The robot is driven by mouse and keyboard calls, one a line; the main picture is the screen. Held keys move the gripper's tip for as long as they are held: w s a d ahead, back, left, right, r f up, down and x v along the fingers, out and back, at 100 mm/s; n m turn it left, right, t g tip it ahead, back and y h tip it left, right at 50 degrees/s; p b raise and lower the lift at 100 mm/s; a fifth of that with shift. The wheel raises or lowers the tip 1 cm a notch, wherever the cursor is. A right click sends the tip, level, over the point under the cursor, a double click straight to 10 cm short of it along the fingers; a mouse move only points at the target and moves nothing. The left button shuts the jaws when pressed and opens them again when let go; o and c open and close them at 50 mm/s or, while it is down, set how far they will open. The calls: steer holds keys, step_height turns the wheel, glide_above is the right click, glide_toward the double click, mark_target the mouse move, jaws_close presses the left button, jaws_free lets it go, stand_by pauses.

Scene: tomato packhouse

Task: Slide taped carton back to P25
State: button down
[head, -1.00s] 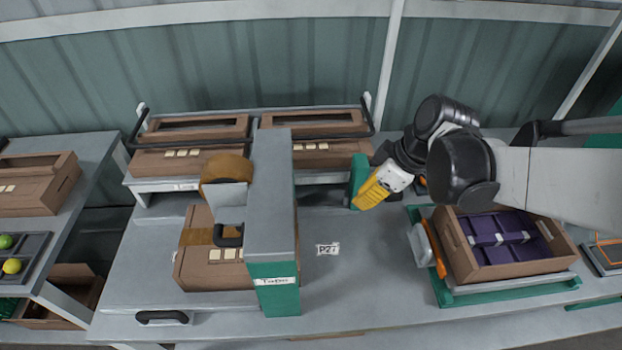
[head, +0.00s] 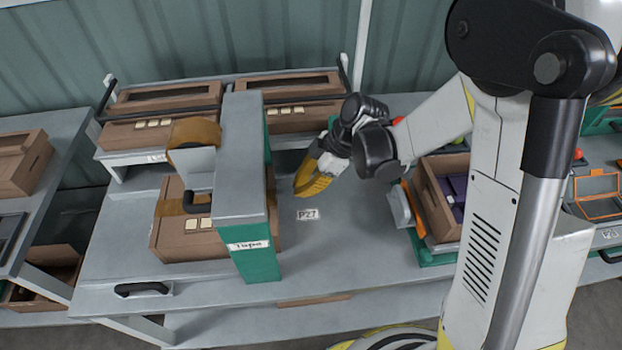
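The taped carton (head: 170,241) is a brown box with a strip of brown tape on it and small pale labels on its front. It sits on the grey bench under the grey and green taper frame (head: 243,165), which hides part of it. The P27 label (head: 307,215) lies on the bench just right of the taper. My gripper (head: 305,190), with yellow fingers, is above the bench near that label, right of the taper and apart from the carton. I see no object in it, but the finger gap is not clear. I cannot make out a P25 label.
A carton with purple contents (head: 428,185) stands at right, partly hidden by my arm. The bench around P27 is clear.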

mark_target(273, 188)
steer(key=shift+s+a+f+b, duration=0.15)
steer(key=shift+a+b, duration=0.1)
steer(key=shift+a, duration=0.85)
steer(key=shift+a+f+b, duration=0.15)
steer(key=shift+a+b, duration=0.1)
steer(key=shift+a, duration=0.85)
steer(key=a, duration=0.3)
steer(key=shift+s+a, duration=0.15)
steer(key=shift+a, duration=0.1)
steer(key=shift+d, duration=0.1)
